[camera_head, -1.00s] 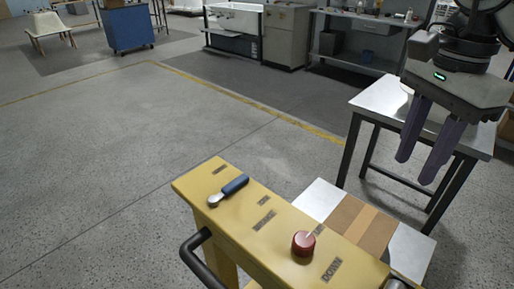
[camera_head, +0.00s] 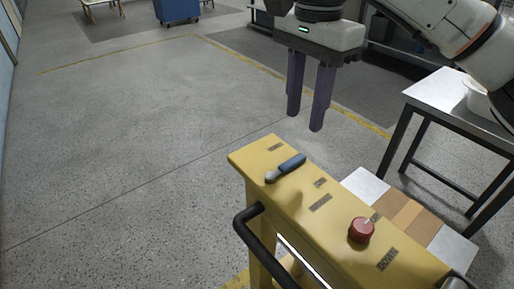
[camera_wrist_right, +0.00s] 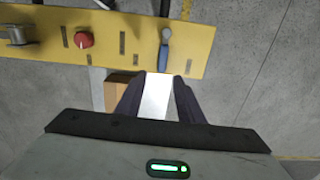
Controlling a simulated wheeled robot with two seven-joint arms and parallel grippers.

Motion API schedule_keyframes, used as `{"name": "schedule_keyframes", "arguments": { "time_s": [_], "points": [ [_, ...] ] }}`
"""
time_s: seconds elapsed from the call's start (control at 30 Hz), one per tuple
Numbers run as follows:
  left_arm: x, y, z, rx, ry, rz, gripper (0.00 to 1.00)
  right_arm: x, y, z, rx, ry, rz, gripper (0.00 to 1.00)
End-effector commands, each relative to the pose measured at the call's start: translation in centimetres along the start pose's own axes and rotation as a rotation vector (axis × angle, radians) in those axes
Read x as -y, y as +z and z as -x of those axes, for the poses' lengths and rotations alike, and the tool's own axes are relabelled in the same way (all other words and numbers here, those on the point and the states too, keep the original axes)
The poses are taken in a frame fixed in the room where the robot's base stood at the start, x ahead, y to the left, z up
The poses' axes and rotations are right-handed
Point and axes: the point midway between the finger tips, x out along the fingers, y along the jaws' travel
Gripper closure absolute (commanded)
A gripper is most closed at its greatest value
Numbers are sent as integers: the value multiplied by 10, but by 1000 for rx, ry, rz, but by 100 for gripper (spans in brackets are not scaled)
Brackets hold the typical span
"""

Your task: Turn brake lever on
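The brake lever (camera_head: 287,167) has a blue handle and a silver end. It lies on the top of the yellow console (camera_head: 318,222), near the console's far end. It also shows in the right wrist view (camera_wrist_right: 164,50), just beyond the fingertips. My right gripper (camera_head: 304,120) hangs above and beyond the lever with its two dark fingers pointing down. The fingers are apart, with nothing held, and clear of the lever. In the right wrist view the gripper (camera_wrist_right: 160,76) shows the same gap. My left gripper is not in view.
A red knob (camera_head: 361,230) stands on the console nearer to me, and a black handle rail (camera_head: 262,243) runs along its left side. A white-and-brown box (camera_head: 397,212) is right of the console. A metal table (camera_head: 450,97) stands further right. The floor to the left is clear.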

Motion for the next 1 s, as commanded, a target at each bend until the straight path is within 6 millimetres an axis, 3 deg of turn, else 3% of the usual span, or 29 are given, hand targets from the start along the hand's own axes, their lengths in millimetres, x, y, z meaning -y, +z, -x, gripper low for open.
{"name": "schedule_keyframes", "arguments": {
  "time_s": [0.17, 0.6, 1.0],
  "points": [
    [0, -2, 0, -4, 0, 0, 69, -1, -1, -15, 1, 2, -2, 66],
    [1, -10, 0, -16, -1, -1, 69, 1, 2, -89, 0, 2, 4, 66],
    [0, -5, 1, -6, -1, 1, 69, 2, 1, -103, -1, -1, 4, 66]
  ]
}}
